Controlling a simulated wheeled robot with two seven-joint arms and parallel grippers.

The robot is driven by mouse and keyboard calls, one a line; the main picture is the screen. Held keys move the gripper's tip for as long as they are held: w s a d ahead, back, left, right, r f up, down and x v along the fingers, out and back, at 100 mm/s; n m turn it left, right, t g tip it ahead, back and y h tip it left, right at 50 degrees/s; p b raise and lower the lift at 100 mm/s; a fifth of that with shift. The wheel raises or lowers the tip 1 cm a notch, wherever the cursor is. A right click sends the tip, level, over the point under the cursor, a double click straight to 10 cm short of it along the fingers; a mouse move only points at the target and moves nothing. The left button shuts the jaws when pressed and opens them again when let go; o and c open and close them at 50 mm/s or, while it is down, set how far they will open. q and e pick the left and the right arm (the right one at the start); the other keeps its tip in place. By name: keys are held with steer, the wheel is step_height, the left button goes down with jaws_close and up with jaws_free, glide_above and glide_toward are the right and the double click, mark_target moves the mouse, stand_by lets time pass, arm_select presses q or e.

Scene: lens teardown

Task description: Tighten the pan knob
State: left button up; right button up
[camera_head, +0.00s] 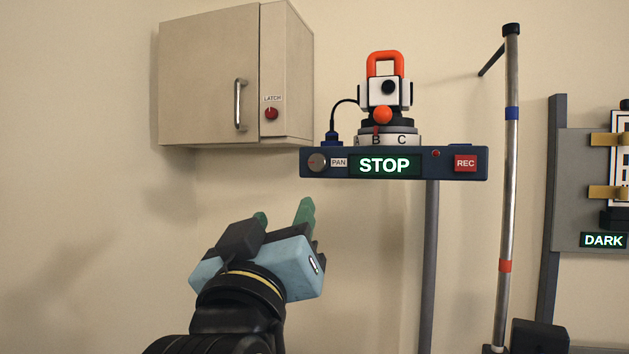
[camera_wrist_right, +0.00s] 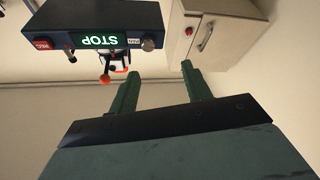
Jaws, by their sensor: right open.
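The pan knob (camera_head: 317,162) is a round grey knob at the left end of the dark blue control box (camera_head: 330,172), beside a PAN label. It also shows in the right wrist view (camera_wrist_right: 148,44), where the picture is upside down. My right gripper (camera_head: 283,215) is below and to the left of the box, clear of the knob. Its green fingers (camera_wrist_right: 158,82) are apart with nothing between them. The instrument (camera_head: 384,92) with an orange handle stands on the box over a dial showing A, B and C. My left gripper is not in view.
A beige wall cabinet (camera_head: 210,75) with a bar handle and a red latch knob (camera_head: 271,114) hangs at the upper left. A striped pole (camera_head: 509,190) stands right of the box, and a grey panel reading DARK (camera_head: 603,240) is further right. A post (camera_head: 430,260) supports the box.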

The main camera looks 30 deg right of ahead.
mark_target(317, 162)
steer(key=shift+m+h, duration=0.3)
steer(key=shift+m, duration=0.2)
steer(key=p+x, duration=0.1)
steer(key=x, duration=0.3)
steer(key=s+p+x, duration=0.1)
steer(key=p+x, duration=0.1)
steer(key=x, duration=0.2)
steer(key=d+r+p+x, duration=0.1)
steer(key=p+x, duration=0.1)
steer(key=x, duration=0.2)
steer(key=shift+s+d+r, duration=0.15)
steer(key=shift+s, duration=0.2)
steer(key=shift+w+d, duration=0.35)
